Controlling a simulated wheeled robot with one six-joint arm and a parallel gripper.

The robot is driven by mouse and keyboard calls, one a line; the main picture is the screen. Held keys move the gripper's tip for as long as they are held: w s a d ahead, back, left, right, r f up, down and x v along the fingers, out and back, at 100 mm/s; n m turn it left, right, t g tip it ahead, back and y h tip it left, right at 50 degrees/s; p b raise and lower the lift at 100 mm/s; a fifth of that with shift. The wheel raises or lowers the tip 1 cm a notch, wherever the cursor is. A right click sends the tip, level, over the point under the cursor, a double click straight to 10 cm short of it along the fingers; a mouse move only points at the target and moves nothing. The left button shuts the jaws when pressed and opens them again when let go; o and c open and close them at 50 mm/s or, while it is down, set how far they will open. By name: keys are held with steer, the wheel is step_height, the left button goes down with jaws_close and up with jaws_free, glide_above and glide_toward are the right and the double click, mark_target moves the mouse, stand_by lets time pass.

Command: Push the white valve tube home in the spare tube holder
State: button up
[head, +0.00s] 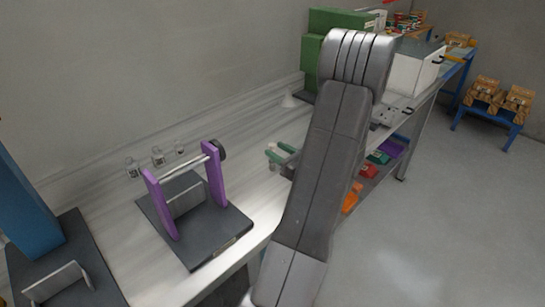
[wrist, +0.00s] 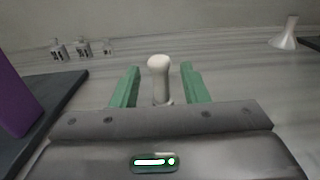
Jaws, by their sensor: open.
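The white valve tube (wrist: 159,68) stands upright in the wrist view, with a rounded, wider top. It stands between the two green fingers of my gripper (wrist: 156,84), with a gap on each side. The fingers are apart and hold nothing. The lower part of the tube is hidden behind my gripper body, so I cannot see the holder or how deep the tube sits. In the head view my gripper (head: 281,155) is low over the bench, right of the purple-posted stand, and my arm covers part of this area.
A dark plate with purple posts (head: 215,175) and a roller stands left of my gripper. Several small glass jars (head: 158,157) stand behind it. A blue column (head: 25,205) is at far left. A pale cone (wrist: 286,36) stands at back right. Coloured bins (head: 378,157) sit under the bench.

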steer(key=shift+x, duration=1.4)
jaws_close()
